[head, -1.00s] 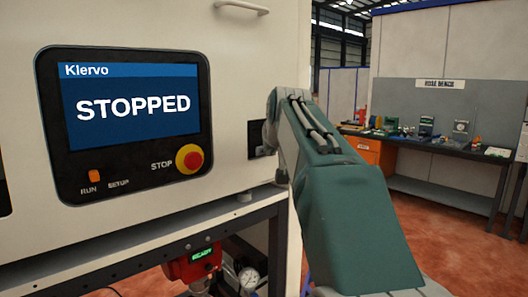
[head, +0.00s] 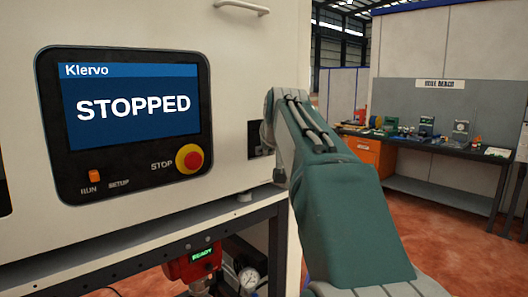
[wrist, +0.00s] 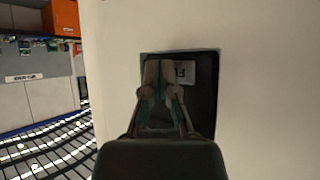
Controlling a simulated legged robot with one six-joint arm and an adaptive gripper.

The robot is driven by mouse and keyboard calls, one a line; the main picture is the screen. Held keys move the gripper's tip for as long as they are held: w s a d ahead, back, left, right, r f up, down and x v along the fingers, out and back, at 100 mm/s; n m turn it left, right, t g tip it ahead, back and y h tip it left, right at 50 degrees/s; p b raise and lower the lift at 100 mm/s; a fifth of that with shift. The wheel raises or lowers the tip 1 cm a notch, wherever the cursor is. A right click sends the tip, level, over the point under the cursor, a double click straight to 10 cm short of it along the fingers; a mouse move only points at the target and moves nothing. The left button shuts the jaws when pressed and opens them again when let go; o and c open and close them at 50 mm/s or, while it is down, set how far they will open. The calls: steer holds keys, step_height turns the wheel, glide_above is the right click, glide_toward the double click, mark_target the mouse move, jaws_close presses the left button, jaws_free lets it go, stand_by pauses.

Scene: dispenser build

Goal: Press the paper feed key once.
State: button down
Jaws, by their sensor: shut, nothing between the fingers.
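A dark panel (wrist: 207,110) is set in the pale machine face in the wrist view. A light grey key or plate with a dark mark (wrist: 186,72) shows on it, partly covered by my fingers; I cannot tell whether it is the paper feed key. My gripper (wrist: 160,66) is shut and empty in front of this panel, its tips just left of the plate. Contact cannot be judged. In the head view only a small dark part of the panel (head: 254,138) shows beside my arm, and my gripper is hidden there.
The machine's screen (head: 132,100) reads STOPPED. A red STOP button (head: 190,158) and an orange RUN switch (head: 94,176) sit below it. A red unit (head: 192,262) and a gauge (head: 249,278) are under the machine. A cluttered workbench (head: 440,150) stands at the right.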

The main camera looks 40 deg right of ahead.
steer(key=shift+s, duration=0.1)
stand_by(0.3)
steer(key=shift+s, duration=0.7)
steer(key=s, duration=0.5)
steer(key=shift+d, duration=0.2)
stand_by(0.6)
steer(key=s+a+f+n+g+y, duration=0.15)
steer(key=s+a+f, duration=0.35)
steer(key=a+f, duration=0.5)
steer(key=s+a+f+n+g+y, duration=0.1)
steer(key=s+a+f+n+y, duration=0.15)
steer(key=s+a+f, duration=0.75)
steer(key=s+a+f+n+g+y, duration=0.1)
steer(key=s+a+f, duration=0.1)
steer(key=a+f, duration=0.5)
steer(key=shift+s+a+f, duration=0.2)
steer(key=shift+s+f, duration=0.05)
steer(key=shift+s, duration=0.1)
